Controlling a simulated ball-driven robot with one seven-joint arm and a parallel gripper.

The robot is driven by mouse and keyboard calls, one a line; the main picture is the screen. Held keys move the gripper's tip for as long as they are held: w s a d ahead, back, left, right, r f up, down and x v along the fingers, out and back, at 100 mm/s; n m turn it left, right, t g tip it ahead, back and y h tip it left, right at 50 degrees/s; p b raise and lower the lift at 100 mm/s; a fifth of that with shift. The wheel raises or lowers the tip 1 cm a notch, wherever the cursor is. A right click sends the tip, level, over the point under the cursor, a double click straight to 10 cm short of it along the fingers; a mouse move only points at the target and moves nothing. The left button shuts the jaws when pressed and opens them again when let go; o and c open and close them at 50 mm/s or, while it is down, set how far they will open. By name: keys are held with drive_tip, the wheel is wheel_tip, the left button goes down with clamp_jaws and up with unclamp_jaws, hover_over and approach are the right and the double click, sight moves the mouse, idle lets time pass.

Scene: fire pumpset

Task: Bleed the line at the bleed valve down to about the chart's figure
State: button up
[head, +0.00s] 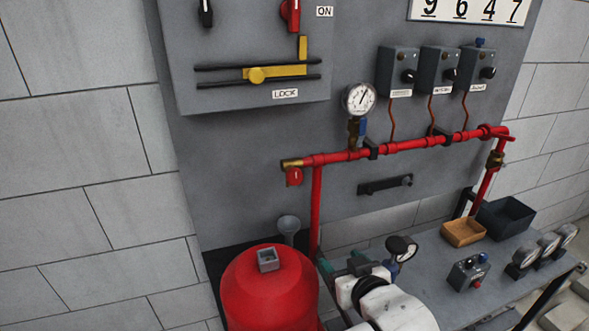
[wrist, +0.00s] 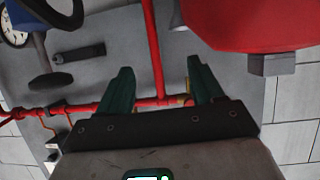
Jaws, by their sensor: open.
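The red pipe (head: 400,146) runs across the grey panel, with a round white gauge (head: 359,98) above it; its reading is too small to make out. At the pipe's left end are a brass fitting (head: 291,163) and a red tag-like piece (head: 294,177). A brass valve (head: 495,159) sits on the right downpipe. Which is the bleed valve I cannot tell. A number board (head: 470,10) reads 9 6 4 7. My gripper (head: 342,262) is open and empty, below the pipe beside the red tank. In the wrist view its green fingers (wrist: 160,76) are apart, pipework behind them.
The red tank (head: 268,290) stands close left of my gripper. The bench (head: 430,245) holds a wooden tray (head: 463,232), a dark bin (head: 505,217), a small control box (head: 468,272) and several gauges (head: 548,244). A bracket (head: 385,185) juts below the pipe.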

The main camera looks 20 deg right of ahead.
sight(296, 178)
drive_tip(key=w+a+r+t, duration=0.45)
drive_tip(key=w+r, duration=0.35)
drive_tip(key=r, duration=0.3)
drive_tip(key=shift+y, duration=0.3)
drive_tip(key=w, duration=0.5)
drive_tip(key=w+p, duration=0.1)
drive_tip(key=w, duration=0.4)
drive_tip(key=shift+w+d+r, duration=0.15)
drive_tip(key=shift+d, duration=0.05)
drive_tip(key=shift+c, duration=0.4)
